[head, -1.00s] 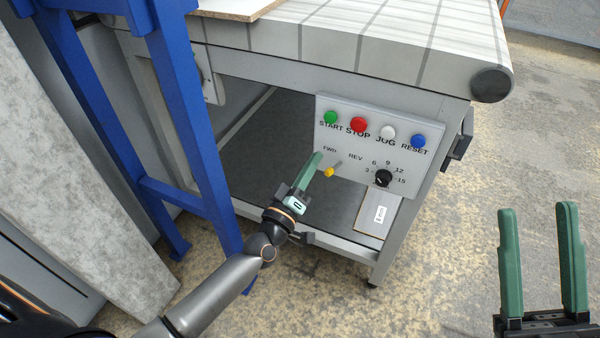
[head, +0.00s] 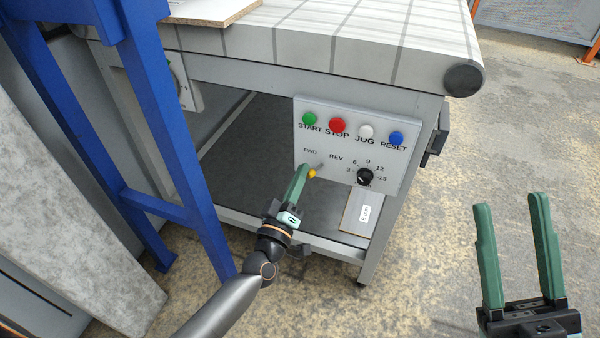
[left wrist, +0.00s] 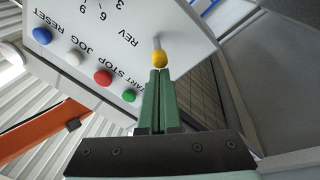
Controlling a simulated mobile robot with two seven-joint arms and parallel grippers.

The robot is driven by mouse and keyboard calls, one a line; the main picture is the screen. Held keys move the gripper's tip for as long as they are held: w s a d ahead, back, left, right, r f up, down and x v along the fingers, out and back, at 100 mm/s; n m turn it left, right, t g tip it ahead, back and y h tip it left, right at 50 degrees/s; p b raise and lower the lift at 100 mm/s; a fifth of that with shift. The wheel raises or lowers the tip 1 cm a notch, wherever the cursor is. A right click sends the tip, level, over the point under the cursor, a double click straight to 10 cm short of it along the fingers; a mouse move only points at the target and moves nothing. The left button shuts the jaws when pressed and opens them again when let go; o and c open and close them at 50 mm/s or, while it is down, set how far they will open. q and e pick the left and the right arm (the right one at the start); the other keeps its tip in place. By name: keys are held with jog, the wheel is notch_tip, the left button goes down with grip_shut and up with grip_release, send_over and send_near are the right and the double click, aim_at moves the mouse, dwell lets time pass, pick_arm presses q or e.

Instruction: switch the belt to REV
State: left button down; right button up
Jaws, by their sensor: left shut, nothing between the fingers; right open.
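The belt switch is a small lever with a yellow tip (head: 312,174) on the control panel (head: 390,188), below the FWD and REV labels. Its stem juts out from the panel, with the tip nearer the FWD side as seen here. My left gripper (head: 303,168) is shut and empty, with its fingertips beside the yellow tip on the left. In the left wrist view the yellow tip (left wrist: 159,60) sits right at the ends of the shut fingers (left wrist: 160,75); I cannot tell whether they touch. My right gripper (head: 513,203) is open and empty at the right, away from the panel.
Above the lever are green (head: 309,118), red (head: 337,125), white (head: 366,131) and blue (head: 396,138) buttons. A black dial (head: 365,176) is to its right. The conveyor belt (head: 350,40) runs above; a blue frame (head: 165,130) stands left. Floor at right is clear.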

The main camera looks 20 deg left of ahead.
pick_arm(q)
jog(key=shift+s+d+n+y+p, duration=0.15)
jog(key=shift+d+n+y+p, duration=0.1)
jog(key=shift+n+y+p, duration=0.35)
pick_arm(e)
jog(key=shift+s+d+r, duration=0.1)
jog(key=shift+d+r, duration=0.15)
jog(key=shift+r, duration=0.4)
